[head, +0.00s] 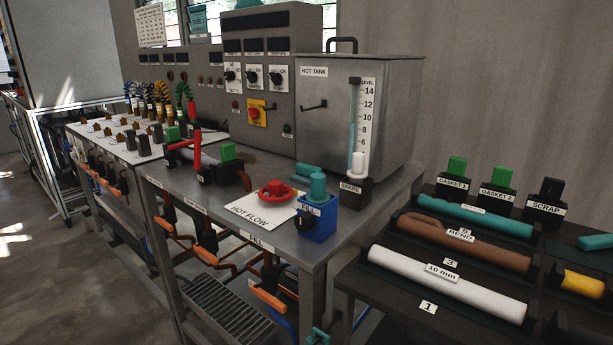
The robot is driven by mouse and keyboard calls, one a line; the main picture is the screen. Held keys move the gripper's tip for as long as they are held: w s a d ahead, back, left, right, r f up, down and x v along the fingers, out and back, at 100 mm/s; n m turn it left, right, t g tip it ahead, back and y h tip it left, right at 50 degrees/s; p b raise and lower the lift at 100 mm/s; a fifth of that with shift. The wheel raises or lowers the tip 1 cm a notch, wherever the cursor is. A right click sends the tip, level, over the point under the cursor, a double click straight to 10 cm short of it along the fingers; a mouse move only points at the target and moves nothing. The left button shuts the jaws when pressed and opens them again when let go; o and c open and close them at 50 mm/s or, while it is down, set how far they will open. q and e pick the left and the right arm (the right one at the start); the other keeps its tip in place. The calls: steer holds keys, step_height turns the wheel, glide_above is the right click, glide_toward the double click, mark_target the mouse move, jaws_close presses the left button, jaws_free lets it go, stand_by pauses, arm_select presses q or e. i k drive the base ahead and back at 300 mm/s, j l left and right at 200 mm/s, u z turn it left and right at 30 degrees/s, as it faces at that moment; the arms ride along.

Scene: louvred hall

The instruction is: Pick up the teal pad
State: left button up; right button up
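Several teal things show, and I cannot tell for sure which is the pad. A short teal piece (308,170) lies on the steel bench behind the blue FILL box (318,222). A teal upright cylinder (318,187) stands on that box. A long teal bar (474,215) lies in a rack slot at the right. Another teal piece (596,242) is cut off by the right edge. A small teal part (318,337) shows low at the bottom edge. Neither of my grippers is in view.
The steel bench (200,192) carries a red round handle (277,190), a HOT FLOW label and the HOT TANK (350,120). The dark rack (380,287) holds brown (460,240) and white (445,284) bars. Orange-handled valves (268,298) hang below. Open floor is at left.

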mark_target(304, 170)
steer(key=i+j, duration=0.15)
steer(key=i+j+z, duration=0.15)
steer(key=j+z, duration=0.15)
steer(key=i+j+z, duration=0.1)
steer(key=j+z, duration=0.2)
steer(key=j, duration=0.2)
steer(key=j+z, duration=0.3)
steer(key=j, duration=0.15)
